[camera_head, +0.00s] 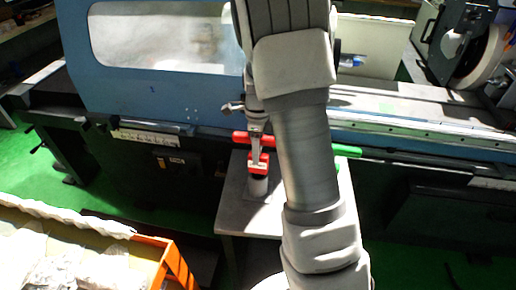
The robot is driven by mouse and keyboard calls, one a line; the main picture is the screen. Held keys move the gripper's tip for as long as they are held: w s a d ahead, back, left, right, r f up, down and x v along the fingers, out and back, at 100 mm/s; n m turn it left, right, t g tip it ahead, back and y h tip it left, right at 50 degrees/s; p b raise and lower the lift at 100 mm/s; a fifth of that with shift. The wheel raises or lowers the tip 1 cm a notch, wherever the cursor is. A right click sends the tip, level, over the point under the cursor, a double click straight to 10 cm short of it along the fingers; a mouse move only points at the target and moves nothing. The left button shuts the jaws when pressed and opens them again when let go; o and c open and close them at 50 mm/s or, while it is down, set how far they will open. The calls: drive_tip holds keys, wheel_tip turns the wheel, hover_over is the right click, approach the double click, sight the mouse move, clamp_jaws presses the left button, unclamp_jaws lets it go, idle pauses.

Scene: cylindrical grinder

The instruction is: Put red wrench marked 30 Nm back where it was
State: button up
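A red bar-shaped handle (240,138), likely part of the red wrench, shows just left of my arm above a small grey table (232,212). Below it is a red block (259,169) with a pale mark, on or just above a short grey cylinder (258,187) on the table. I cannot read any marking or tell whether the handle and block are one piece. My gripper (257,158) points down at the red block, overlapping it in the picture. Whether its fingers are open or closed on it is unclear. My arm hides part of the table.
A green handle (347,151) sticks out right of my arm. The blue-grey grinder (155,95) stands behind the table, with its bed rail (430,138) to the right. An orange-edged crate (176,262) stands at lower left. Green floor shows between.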

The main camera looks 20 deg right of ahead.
wheel_tip(320, 180, up, 11)
drive_tip(key=shift+r, duration=0.2)
drive_tip(key=shift+s+a+r, duration=0.1)
drive_tip(key=shift+s+r, duration=0.05)
drive_tip(key=shift+r, duration=0.55)
drive_tip(key=s+a+r+n+t, duration=0.2)
drive_tip(key=s+a+r+n, duration=0.1)
drive_tip(key=s+n, duration=0.4)
drive_tip(key=s+a+r+n+t, duration=0.1)
drive_tip(key=s+a+r+n, duration=0.1)
drive_tip(key=s+n, duration=0.6)
drive_tip(key=s+a+r+n+t, duration=0.2)
drive_tip(key=s+a+r+n, duration=0.1)
drive_tip(key=s+n, duration=0.5)
drive_tip(key=shift+a+r+n+t, duration=0.3)
drive_tip(key=shift+a+n, duration=0.45)
drive_tip(key=shift+n, duration=0.15)
drive_tip(key=shift+s, duration=0.1)
drive_tip(key=shift+f+b, duration=0.8)
drive_tip(key=shift+b, duration=0.25)
